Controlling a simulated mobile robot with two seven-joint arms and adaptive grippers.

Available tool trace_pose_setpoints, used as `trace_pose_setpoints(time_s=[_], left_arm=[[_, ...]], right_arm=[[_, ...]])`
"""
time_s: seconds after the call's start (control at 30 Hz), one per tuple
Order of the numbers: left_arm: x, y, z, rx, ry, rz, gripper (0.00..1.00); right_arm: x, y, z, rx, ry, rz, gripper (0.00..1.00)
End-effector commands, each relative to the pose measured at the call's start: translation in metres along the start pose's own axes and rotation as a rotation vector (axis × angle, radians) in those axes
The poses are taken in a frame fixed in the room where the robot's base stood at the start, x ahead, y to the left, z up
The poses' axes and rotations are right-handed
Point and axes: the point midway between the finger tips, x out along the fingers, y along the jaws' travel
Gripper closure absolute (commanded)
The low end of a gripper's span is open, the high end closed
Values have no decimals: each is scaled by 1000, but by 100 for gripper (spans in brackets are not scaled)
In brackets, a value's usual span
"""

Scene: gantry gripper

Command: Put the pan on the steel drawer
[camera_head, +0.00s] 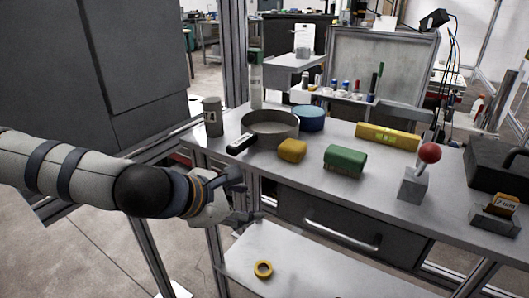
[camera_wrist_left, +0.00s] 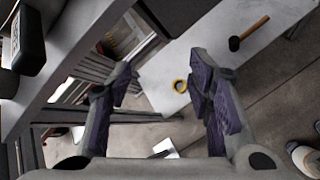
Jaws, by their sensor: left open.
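The pan (camera_head: 270,124) is a round, shallow grey vessel on the table top, with its black handle (camera_head: 241,143) pointing toward the front left edge. The steel drawer (camera_head: 345,225) is a dark grey front with a bright bar handle, below the table top; it looks closed. My left gripper (camera_head: 242,198) is in front of the table's left edge, below the pan handle and apart from it. In the left wrist view its two fingers (camera_wrist_left: 162,80) are spread with nothing between them. A black rounded object at upper left there looks like the pan handle (camera_wrist_left: 28,45). My right gripper is not in view.
A red-ball joystick (camera_head: 429,153) stands right. The lower shelf (camera_head: 300,272) holds a yellow tape roll (camera_head: 263,269).

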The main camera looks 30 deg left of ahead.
Motion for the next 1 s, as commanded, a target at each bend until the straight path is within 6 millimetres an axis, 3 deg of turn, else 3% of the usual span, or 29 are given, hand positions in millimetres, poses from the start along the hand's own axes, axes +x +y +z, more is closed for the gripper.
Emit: trace_pose_setpoints(time_s=[0.03,0.1,0.2,0.27,0.33,0.5,0.67,0.9,1.0], left_arm=[[-11,32,7,-184,-53,66,53],[-32,69,15,-404,-129,135,53],[-55,101,18,-603,-210,186,53],[-61,110,19,-662,-236,199,53],[-54,114,17,-689,-240,201,53],[-12,121,19,-685,-231,198,53],[4,129,27,-684,-240,201,53],[45,141,34,-683,-239,202,53],[50,145,38,-683,-245,202,53]], right_arm=[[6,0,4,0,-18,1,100],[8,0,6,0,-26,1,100],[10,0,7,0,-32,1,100],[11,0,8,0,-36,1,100],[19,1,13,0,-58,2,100],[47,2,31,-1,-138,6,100],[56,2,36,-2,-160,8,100],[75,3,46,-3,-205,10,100],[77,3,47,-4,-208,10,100]])
